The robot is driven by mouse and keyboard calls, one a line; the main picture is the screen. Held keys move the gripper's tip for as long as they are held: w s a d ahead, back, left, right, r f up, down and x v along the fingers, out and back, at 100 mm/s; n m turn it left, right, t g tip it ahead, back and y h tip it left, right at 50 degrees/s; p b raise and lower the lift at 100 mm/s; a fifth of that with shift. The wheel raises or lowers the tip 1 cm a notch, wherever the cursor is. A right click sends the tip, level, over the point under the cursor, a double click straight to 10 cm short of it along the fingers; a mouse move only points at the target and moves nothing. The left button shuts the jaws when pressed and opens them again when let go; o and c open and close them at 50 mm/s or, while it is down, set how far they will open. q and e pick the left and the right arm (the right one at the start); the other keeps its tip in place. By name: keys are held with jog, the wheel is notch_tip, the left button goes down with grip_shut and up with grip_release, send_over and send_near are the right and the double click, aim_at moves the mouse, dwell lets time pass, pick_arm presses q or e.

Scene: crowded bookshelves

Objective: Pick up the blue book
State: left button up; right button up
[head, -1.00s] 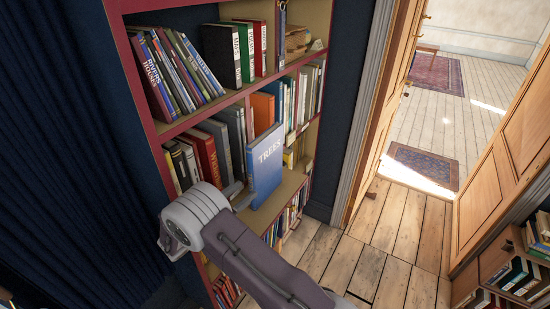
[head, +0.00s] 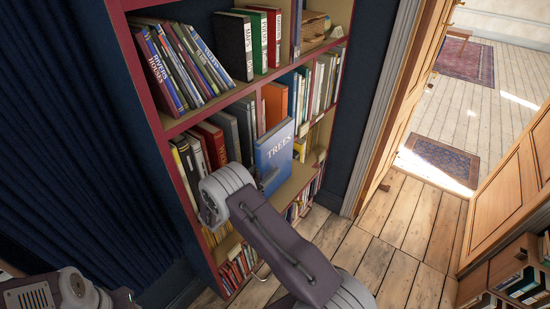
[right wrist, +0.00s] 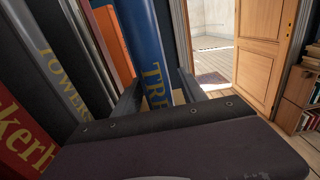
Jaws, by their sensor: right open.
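The blue book (head: 274,150), with "TREES" on its cover, stands upright on the middle shelf, jutting out past the books beside it. My right gripper (head: 266,181) is at the book's lower front edge, partly hidden by its own wrist in the head view. In the right wrist view, the blue spine (right wrist: 148,50) stands between the two open fingers of my right gripper (right wrist: 158,94). I cannot tell whether either finger touches it. Part of my left arm shows at the bottom left of the head view, but its gripper is out of view.
An orange book (head: 274,104) and a grey book (head: 224,132) stand close to the blue one. The red-edged bookcase (head: 160,105) has full shelves above and below. Open wooden floor (head: 400,235) lies to the right, by a doorway.

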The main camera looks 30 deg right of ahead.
jog(key=shift+x, duration=1.25)
jog(key=shift+a, duration=0.1)
grip_shut()
jog(key=shift+w+r, duration=0.1)
jog(key=shift+r, duration=0.05)
